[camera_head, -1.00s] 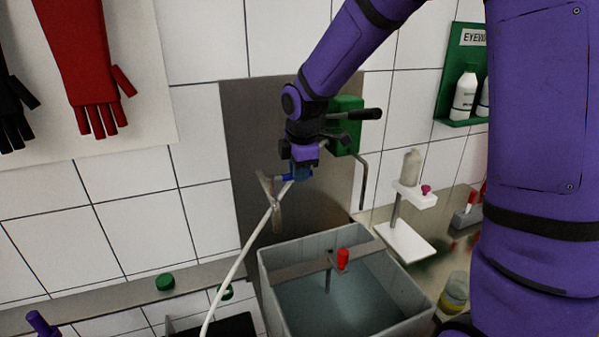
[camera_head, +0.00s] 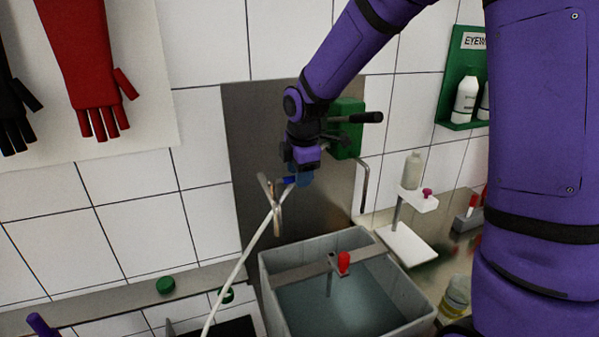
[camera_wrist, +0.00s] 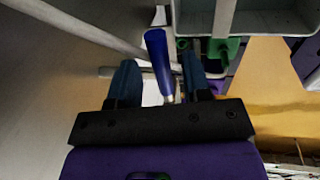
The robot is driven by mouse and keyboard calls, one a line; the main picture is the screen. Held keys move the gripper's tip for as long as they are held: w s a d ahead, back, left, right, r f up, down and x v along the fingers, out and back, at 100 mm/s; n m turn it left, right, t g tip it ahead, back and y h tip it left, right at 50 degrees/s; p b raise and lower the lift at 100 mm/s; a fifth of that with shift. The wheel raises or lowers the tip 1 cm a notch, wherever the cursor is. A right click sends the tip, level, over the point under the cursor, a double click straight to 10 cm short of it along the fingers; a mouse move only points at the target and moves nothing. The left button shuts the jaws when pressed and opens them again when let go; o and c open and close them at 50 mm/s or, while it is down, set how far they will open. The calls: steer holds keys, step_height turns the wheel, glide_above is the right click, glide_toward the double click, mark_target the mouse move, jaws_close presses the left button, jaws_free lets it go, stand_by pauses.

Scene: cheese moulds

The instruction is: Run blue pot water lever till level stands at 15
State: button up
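The blue lever (camera_wrist: 157,62) sits between the two blue fingers of my gripper (camera_wrist: 159,78) in the wrist view, with gaps on both sides. In the head view a bit of the blue lever (camera_head: 289,180) shows beside my gripper (camera_head: 304,179), at the end of a metal tap with a pale hose. My gripper is open and points down in front of the steel wall plate. The grey pot (camera_head: 290,251) stands below and holds bluish water (camera_head: 335,305). No level marks or numbers can be read.
A red-topped rod (camera_head: 343,262) hangs from a bar across the pot. A green wall box (camera_head: 346,125) with a black handle and bent pipe is just right of my gripper. A white stand (camera_head: 408,243) with a bottle is right of the pot.

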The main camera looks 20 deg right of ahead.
step_height(320, 180, up, 4)
steer(key=shift+f, duration=0.1)
steer(key=s+r, duration=0.1)
steer(key=s, duration=1.5)
steer(key=shift+r, duration=0.1)
stand_by(2.4)
